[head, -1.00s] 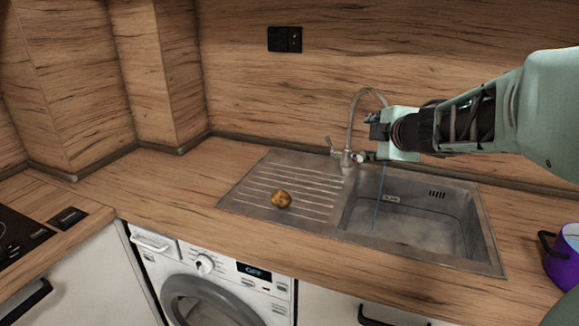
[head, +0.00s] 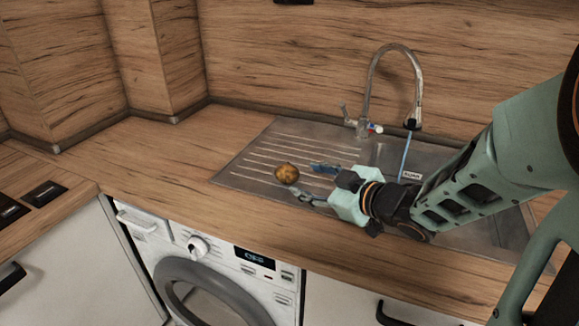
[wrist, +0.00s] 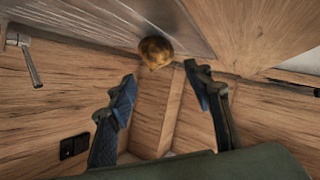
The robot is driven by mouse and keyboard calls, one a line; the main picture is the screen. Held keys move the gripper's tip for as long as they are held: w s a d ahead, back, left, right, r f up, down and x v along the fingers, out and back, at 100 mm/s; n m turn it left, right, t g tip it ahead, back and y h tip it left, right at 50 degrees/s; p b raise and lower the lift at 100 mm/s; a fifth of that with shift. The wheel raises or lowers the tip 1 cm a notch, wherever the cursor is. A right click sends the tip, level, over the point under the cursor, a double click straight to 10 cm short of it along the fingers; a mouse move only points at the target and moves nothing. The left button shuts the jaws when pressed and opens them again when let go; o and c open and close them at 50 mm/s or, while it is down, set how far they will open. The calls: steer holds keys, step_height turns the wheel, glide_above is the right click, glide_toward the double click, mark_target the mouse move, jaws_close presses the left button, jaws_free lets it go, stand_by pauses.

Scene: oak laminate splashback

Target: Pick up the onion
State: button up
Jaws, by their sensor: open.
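The onion (head: 286,173), small, round and golden brown, rests on the ribbed drainboard of the metal sink (head: 240,170). My gripper (head: 314,182) is low over the drainboard, just right of the onion, with its two fingers spread and pointing left at it. In the wrist view the onion (wrist: 156,50) sits at the top middle, beyond the fingertips and lined up with the gap between them. The open fingers (wrist: 160,83) hold nothing. I cannot tell whether a fingertip touches the onion. My arm hides much of the sink basin.
A curved tap (head: 370,85) rises behind the sink, to the right of my gripper. The wooden splashback (head: 250,60) stands behind the counter. The counter (head: 150,150) left of the sink is clear. A washing machine (head: 215,265) is below the front edge.

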mark_target(291, 174)
steer(key=x, duration=0.3)
steer(key=shift+f+b, duration=0.15)
steer(key=shift+b, duration=0.15)
steer(key=b+x, duration=0.1)
steer(key=x, duration=0.3)
steer(key=shift+w+d+f+b, duration=0.1)
steer(key=shift+w+f+b, duration=0.15)
steer(key=shift+b, duration=0.15)
steer(key=shift+w+a, duration=0.25)
steer(key=shift+w, duration=0.1)
steer(key=c, duration=1)
